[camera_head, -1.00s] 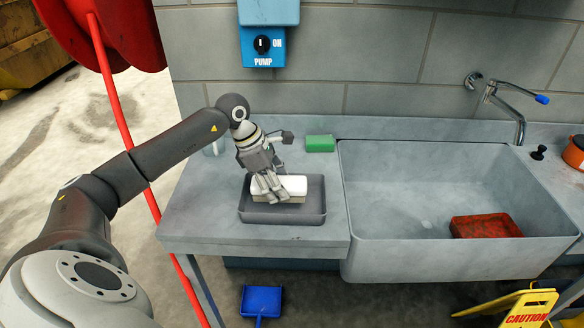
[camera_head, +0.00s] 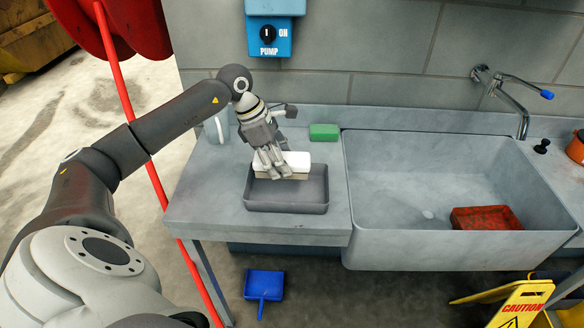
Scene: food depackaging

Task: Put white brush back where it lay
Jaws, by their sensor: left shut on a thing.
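The white brush (camera_head: 296,161), a white block with a tan underside, is in my left gripper (camera_head: 270,170). The gripper's fingers are shut on the brush's left part and cover it. The brush is above the back part of a shallow grey tray (camera_head: 288,207) on the counter. It appears raised over the tray, whose floor shows bare in front of it. My right gripper is not in view.
A green sponge (camera_head: 324,132) lies behind the tray. A pale jug-like item (camera_head: 217,127) stands behind my left arm. A grey sink (camera_head: 400,180) on the right holds a red tray (camera_head: 487,218). A blue dustpan (camera_head: 264,287) is on the floor.

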